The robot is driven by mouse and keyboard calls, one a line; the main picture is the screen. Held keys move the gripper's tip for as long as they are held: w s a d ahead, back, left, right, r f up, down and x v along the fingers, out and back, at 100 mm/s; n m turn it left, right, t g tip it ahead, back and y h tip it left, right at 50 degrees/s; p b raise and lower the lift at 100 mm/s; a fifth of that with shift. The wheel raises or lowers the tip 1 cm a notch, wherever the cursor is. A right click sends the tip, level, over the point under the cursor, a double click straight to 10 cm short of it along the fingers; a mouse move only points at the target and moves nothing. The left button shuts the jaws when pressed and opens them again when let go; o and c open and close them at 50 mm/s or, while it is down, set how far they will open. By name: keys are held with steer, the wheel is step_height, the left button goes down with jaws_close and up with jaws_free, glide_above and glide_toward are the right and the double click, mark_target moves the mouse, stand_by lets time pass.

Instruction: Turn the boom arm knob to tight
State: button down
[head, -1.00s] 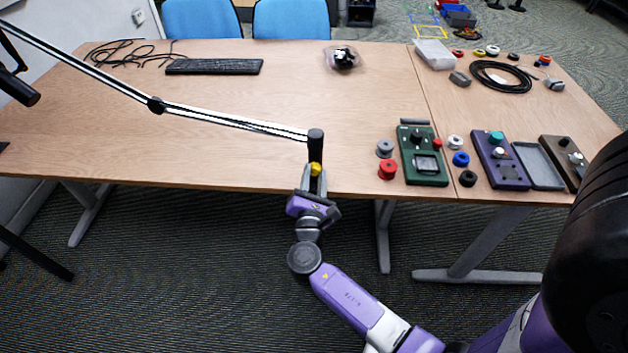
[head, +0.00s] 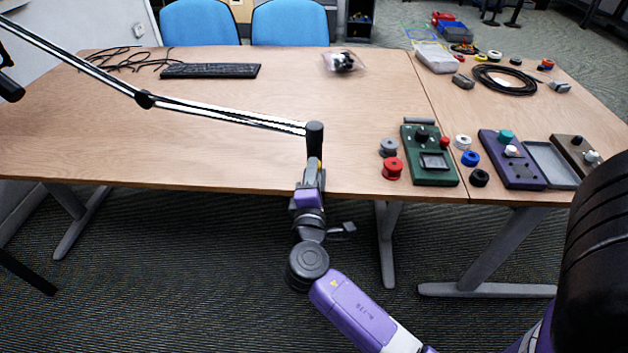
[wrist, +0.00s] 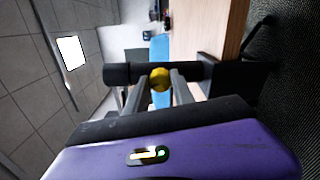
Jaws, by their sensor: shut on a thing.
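The boom arm (head: 225,115) is a pale bar running from the upper left to a black upright post (head: 315,140) at the table's front edge. Its yellow knob (wrist: 160,79) sits on the black post, which lies sideways in the wrist view (wrist: 118,74). My gripper (wrist: 158,88) is shut on the knob, one finger on each side of it. In the head view my gripper (head: 313,172) is in front of the post and turned edge-on, hiding most of the knob. Any tight mark is not visible.
A red spool (head: 392,169), a grey spool (head: 388,147) and a green device (head: 430,155) stand right of the post. A keyboard (head: 210,71) and loose black cables (head: 125,60) lie at the back left. The table (head: 200,140) between is mostly clear.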

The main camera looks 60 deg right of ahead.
steer(key=shift+f+m+b, duration=0.15)
steer(key=shift+m+b, duration=0.65)
steer(key=shift+m, duration=0.3)
steer(key=c, duration=1.1)
jaws_free()
steer(key=shift+a, duration=0.1)
steer(key=v, duration=0.7)
steer(key=shift+s+a, duration=0.2)
steer(key=shift+a, duration=0.1)
